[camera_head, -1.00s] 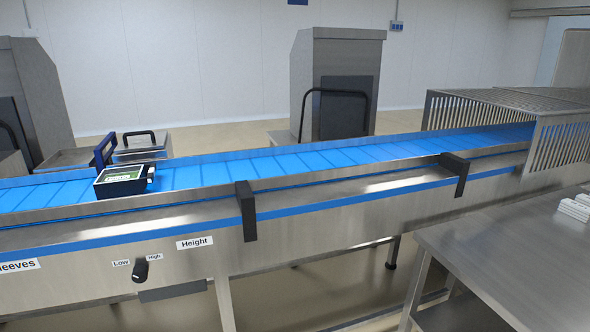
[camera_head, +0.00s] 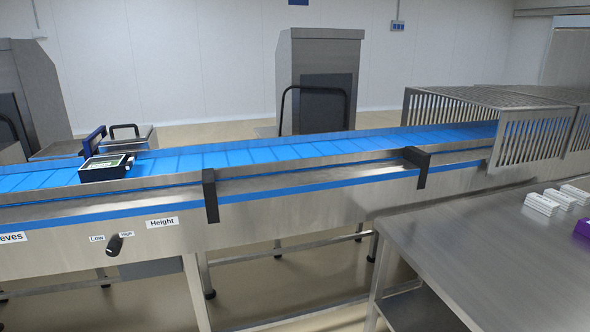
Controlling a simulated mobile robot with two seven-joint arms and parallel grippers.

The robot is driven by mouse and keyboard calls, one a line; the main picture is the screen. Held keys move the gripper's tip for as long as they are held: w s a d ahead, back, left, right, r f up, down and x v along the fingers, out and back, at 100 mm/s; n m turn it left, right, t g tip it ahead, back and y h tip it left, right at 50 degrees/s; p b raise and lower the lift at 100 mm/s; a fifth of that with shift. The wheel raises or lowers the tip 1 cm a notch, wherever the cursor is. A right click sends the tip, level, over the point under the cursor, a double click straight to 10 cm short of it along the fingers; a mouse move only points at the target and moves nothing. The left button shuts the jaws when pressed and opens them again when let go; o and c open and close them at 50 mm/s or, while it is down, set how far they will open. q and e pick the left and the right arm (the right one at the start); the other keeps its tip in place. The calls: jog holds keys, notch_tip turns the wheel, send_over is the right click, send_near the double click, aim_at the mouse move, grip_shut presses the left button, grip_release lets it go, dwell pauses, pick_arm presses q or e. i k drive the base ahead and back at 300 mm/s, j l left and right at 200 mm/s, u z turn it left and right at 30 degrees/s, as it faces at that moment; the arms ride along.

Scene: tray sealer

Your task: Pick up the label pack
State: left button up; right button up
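Several small white packs, which look like label packs, lie on the steel table at the right edge of the head view. The nearest white pack (camera_head: 541,204) lies to the left of another white pack (camera_head: 560,198), with one more (camera_head: 576,192) farther right. A purple item (camera_head: 583,228) is partly cut off by the right edge of the picture. Neither of my grippers shows in this view.
The steel table (camera_head: 470,250) has a wide bare top. A slatted metal guard (camera_head: 530,135) covers the belt's right end. A black knob (camera_head: 114,245) sits on the conveyor's front.

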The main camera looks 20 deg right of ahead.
aim_at(549, 208)
jog(key=k+l, duration=0.2)
jog(key=l, duration=0.15)
jog(key=k+l, duration=0.15)
jog(key=l, duration=0.2)
jog(key=k+l+z, duration=0.1)
jog(key=k+l, duration=0.25)
jog(key=l, duration=0.3)
jog(key=k+l+z, duration=0.1)
jog(key=l, duration=0.65)
jog(key=k+l+z, duration=0.1)
jog(key=l, duration=1.3)
jog(key=i+l+z, duration=0.1)
jog(key=l, duration=0.45)
jog(key=i+l, duration=0.15)
jog(key=l, duration=0.45)
jog(key=i+l, duration=0.1)
jog(key=l, duration=0.45)
jog(key=i+l, duration=0.6)
jog(key=l+z, duration=0.05)
jog(key=l, duration=0.05)
